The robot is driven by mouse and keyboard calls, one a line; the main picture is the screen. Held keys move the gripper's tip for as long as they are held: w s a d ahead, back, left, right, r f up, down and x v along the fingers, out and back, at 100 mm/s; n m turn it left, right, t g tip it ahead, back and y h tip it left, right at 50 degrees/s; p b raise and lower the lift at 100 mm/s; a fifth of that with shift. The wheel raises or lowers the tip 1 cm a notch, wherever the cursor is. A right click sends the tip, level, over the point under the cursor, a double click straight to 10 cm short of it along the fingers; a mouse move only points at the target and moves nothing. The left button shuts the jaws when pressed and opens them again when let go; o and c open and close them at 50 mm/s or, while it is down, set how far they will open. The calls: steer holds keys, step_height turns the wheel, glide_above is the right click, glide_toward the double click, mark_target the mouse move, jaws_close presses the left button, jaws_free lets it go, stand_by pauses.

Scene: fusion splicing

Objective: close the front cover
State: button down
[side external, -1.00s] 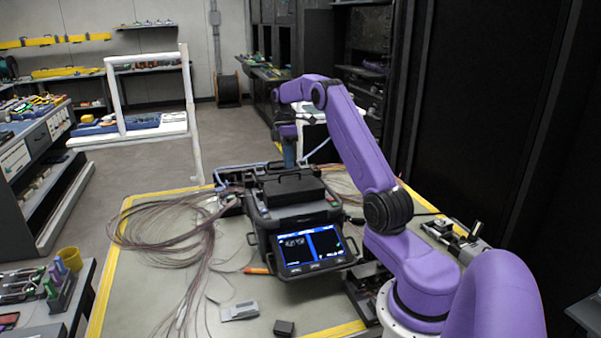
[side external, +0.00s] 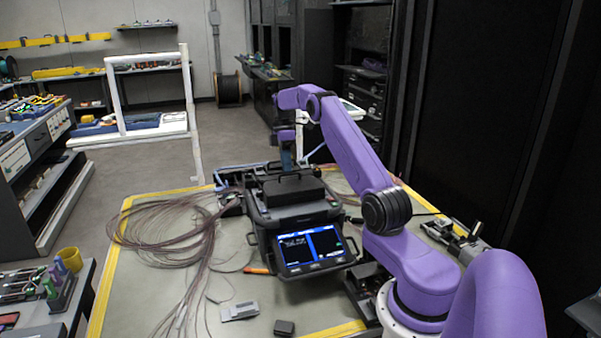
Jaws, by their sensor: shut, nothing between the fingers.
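The fusion splicer (side external: 262,222) is a dark case standing on the work mat, with its lit blue screen (side external: 310,246) facing the camera. A black block with a carrying handle (side external: 293,190) sits on top of it. I cannot tell for sure which part is the front cover or how far it stands open. My gripper (side external: 288,168) points down just behind the splicer's top. It looks shut and empty, but its fingertips are small and partly hidden behind the splicer. I cannot tell whether it touches the splicer.
Loose thin fibres (side external: 165,235) lie coiled on the mat left of the splicer. A grey flat tool (side external: 239,311) and a small black block (side external: 284,328) lie in front. A metal fixture (side external: 455,236) stands at the right.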

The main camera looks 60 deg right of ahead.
steer(key=shift+r, duration=0.1)
steer(key=shift+r, duration=0.25)
step_height(320, 180, up, 3)
steer(key=shift+s+a+f, duration=0.1)
steer(key=shift+s, duration=0.05)
step_height(320, 180, up, 5)
glide_above(293, 185)
steer(key=s+a+r, duration=0.4)
steer(key=s+a, duration=0.1)
steer(key=s, duration=0.2)
steer(key=shift+s+r, duration=0.15)
steer(key=shift+r, duration=0.1)
steer(key=s+a+f+n+t+h, duration=0.1)
steer(key=a+f, duration=0.1)
steer(key=a, duration=1)
steer(key=s+a+f+n+h, duration=0.1)
steer(key=a+h, duration=0.1)
steer(key=a, duration=0.9)
steer(key=s+a+f+t, duration=0.1)
steer(key=s+a, duration=0.3)
steer(key=s, duration=0.5)
steer(key=s+a+f+n, duration=0.1)
steer(key=s+a+f, duration=0.3)
steer(key=s, duration=0.5)
steer(key=shift+s+a+f+t+y, duration=0.2)
steer(key=shift+a+f+t+y, duration=0.15)
steer(key=shift+a, duration=0.4)
